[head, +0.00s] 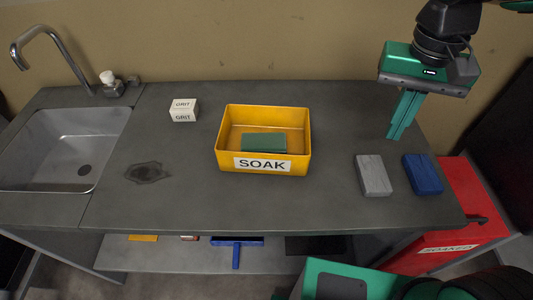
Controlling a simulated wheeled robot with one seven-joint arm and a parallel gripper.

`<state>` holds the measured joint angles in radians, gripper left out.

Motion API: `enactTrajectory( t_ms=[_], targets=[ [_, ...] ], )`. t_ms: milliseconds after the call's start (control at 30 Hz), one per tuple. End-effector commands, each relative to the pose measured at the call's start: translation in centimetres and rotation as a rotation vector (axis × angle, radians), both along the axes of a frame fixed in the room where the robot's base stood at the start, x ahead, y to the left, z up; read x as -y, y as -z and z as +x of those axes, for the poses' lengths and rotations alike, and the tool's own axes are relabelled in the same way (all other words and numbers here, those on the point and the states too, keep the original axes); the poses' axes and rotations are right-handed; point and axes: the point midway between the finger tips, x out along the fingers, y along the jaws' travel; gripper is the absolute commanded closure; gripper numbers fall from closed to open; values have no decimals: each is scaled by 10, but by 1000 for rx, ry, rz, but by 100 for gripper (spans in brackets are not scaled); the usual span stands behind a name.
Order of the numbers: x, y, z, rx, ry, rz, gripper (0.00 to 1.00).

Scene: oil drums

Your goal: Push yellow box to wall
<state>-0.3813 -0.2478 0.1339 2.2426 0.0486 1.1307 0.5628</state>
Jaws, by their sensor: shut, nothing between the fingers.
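The yellow box (227,156) is an open bin labelled SOAK on the middle of the grey worktop. A green block (264,143) lies inside it. The wall (240,45) is plain tan and rises behind the worktop. Bare worktop shows between the box's back rim and the wall. My gripper (396,135) hangs over the right part of the worktop, to the right of the box and apart from it. Its green fingers are together, point down and hold nothing. I cannot tell whether the tips touch the worktop.
A grey block (374,175) and a blue block (423,174) lie on the right. A small white GRIT box (183,110) stands left of the yellow box. A sink (65,150) with a tap (50,50) is at far left. A red SOAKED bin (460,205) stands beyond the right edge.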

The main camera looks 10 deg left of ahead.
Motion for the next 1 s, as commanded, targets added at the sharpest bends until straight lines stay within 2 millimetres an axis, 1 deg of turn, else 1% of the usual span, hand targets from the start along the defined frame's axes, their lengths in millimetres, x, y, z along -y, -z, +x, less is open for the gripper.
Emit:
enactTrajectory(
  t_ms=[33,67,100,167,200,300,400,500,600,667,767,1000],
  targets=[
    [-34,-3,-5,-2,-56,2,100],
    [-51,-5,-9,-4,-81,4,100],
    [-75,-7,-17,-5,-114,6,100],
    [-110,-10,-30,-7,-161,11,100],
    [-131,-12,-41,-10,-192,16,100],
    [-175,-16,-69,-17,-254,25,100],
    [-204,-19,-93,-25,-300,30,100],
    [-221,-20,-108,-30,-324,34,100],
    [-227,-19,-114,-32,-333,35,100],
    [-227,-16,-115,-33,-333,35,100],
    [-226,-4,-115,-34,-333,33,100],
    [-226,38,-115,-36,-333,32,100]
  ],
)
